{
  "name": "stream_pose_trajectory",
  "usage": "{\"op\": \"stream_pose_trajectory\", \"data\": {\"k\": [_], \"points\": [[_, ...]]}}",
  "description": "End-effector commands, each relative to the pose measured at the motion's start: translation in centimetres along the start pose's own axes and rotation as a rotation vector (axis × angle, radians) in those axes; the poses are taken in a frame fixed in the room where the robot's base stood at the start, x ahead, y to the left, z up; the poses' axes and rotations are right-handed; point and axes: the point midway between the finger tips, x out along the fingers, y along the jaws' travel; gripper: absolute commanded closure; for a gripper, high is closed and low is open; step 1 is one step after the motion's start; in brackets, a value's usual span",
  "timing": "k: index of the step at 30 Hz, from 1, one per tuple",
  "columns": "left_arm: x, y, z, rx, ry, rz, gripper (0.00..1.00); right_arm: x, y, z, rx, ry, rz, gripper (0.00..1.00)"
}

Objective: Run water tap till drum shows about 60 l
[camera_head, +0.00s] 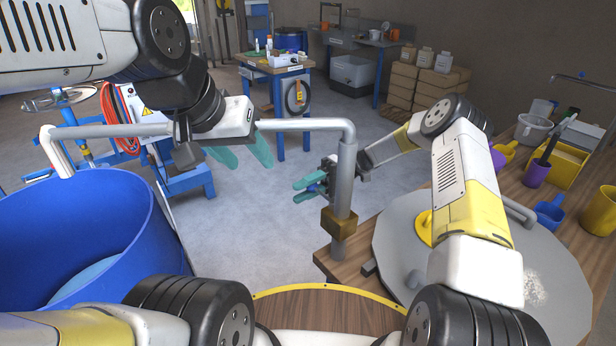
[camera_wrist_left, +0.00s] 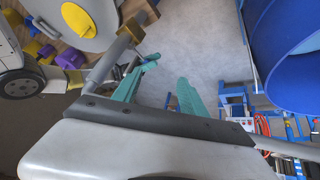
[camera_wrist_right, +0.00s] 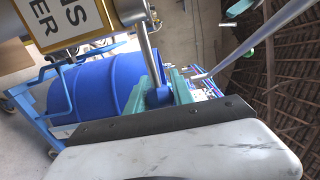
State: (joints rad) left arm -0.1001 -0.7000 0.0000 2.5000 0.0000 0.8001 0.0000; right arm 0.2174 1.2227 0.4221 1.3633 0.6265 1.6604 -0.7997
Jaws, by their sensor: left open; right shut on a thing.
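The water tap (camera_head: 345,175) is a grey standpipe with a brass block (camera_head: 338,223) at its lower part. Its long arm runs left, and its bent spout (camera_head: 60,150) hangs over the open blue drum (camera_head: 130,215). Pale blue water (camera_head: 85,280) shows low inside the drum; I see no readable level. My right gripper (camera_head: 306,188) is beside the standpipe, shut on the blue tap handle (camera_wrist_right: 158,96); its green fingers hide part of it. My left gripper (camera_head: 240,150) is open and empty, just below the tap's arm. It also shows in the left wrist view (camera_wrist_left: 168,78).
A blue-framed table (camera_head: 275,72) and stacked cartons (camera_head: 405,85) are behind. The floor between is clear.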

Motion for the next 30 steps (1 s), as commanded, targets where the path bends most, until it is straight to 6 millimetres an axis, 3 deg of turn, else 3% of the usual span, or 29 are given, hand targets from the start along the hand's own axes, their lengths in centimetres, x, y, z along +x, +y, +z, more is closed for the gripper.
{"op": "stream_pose_trajectory", "data": {"k": [4, 5, 8, 20, 30], "points": [[0.0, 0.0, 0.0, 0.000, 0.000, 0.000, 0.50, 0.1, 0.2, 0.1, 0.003, -0.004, 0.001, 1.00], [0.0, 0.0, 0.0, 0.000, 0.000, 0.000, 0.50, 0.1, 0.2, 0.1, 0.003, -0.004, 0.001, 0.68], [0.0, 0.0, 0.0, 0.000, 0.000, 0.000, 0.50, 0.1, 0.1, 0.1, 0.003, -0.004, 0.000, 0.50], [0.0, 0.0, 0.0, 0.000, 0.000, 0.000, 0.50, -0.7, 0.1, 0.0, 0.000, 0.000, -0.001, 0.50], [0.0, 0.0, 0.0, 0.000, 0.000, 0.000, 0.50, -6.1, 0.2, 0.0, 0.000, 0.000, -0.001, 0.50]]}}
